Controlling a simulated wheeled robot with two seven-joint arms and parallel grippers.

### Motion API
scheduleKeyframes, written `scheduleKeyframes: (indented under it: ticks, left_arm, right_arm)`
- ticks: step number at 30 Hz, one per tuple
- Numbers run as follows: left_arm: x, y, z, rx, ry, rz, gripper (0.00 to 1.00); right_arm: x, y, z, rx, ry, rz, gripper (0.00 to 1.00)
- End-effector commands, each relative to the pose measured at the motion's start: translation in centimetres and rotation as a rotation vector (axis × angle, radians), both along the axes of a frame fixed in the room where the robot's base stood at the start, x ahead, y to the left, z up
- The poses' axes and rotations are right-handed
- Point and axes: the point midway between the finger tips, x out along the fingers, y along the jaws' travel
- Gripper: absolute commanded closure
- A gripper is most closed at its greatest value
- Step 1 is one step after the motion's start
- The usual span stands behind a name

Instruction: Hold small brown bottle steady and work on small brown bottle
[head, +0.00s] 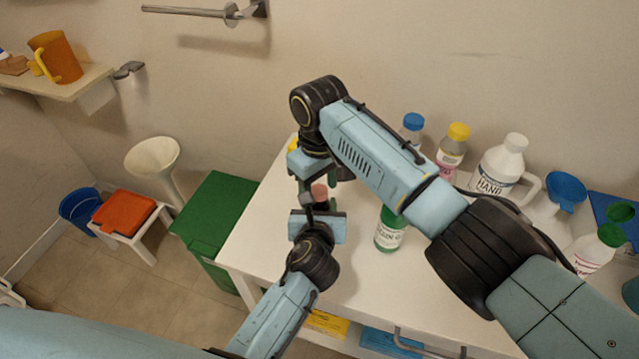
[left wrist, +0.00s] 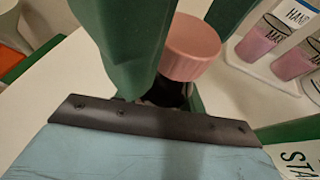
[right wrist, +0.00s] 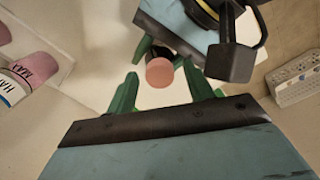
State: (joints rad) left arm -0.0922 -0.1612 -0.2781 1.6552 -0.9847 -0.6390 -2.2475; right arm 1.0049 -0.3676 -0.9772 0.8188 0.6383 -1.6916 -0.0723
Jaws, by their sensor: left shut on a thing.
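The small brown bottle has a pink cap that shows in the head view (head: 320,191), partly hidden by my arms. The left wrist view shows the cap (left wrist: 192,47) above the dark bottle body (left wrist: 165,92). My left gripper (head: 319,203) is shut around the body below the cap, and the bottle looks upright. My right gripper (right wrist: 158,88) comes from above with its green fingers spread. In the right wrist view the cap (right wrist: 160,72) appears between and beyond those fingertips, with gaps on both sides.
The white table (head: 300,265) also bears a green-capped bottle (head: 388,232) just right of the grippers. A white hand-soap jug (head: 497,170), a yellow-capped bottle (head: 452,150) and a blue funnel (head: 566,192) stand along the wall. A green bin (head: 213,215) is at the left.

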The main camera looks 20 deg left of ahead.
Motion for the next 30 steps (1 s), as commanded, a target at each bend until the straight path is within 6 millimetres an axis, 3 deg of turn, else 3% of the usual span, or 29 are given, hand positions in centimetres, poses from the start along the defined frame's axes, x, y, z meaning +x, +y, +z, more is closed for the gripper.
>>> scheduleKeyframes:
  ticks: [5, 15, 26, 30]
  left_arm:
    - [0.0, 0.0, 0.0, 0.000, 0.000, 0.000, 1.00]
    - [0.0, 0.0, 0.0, 0.000, 0.000, 0.000, 1.00]
    - [0.0, 0.0, 0.0, 0.000, 0.000, 0.000, 1.00]
    - [0.0, 0.0, 0.0, 0.000, 0.000, 0.000, 1.00]
  right_arm:
    - [0.0, 0.0, 0.3, 0.000, -0.001, 0.001, 0.48]
    - [0.0, 0.0, 4.3, 0.000, -0.001, 0.000, 0.48]
    - [0.0, 0.0, 4.5, 0.001, -0.001, 0.004, 0.50]
    - [0.1, 0.1, 4.8, 0.001, -0.006, 0.079, 0.50]
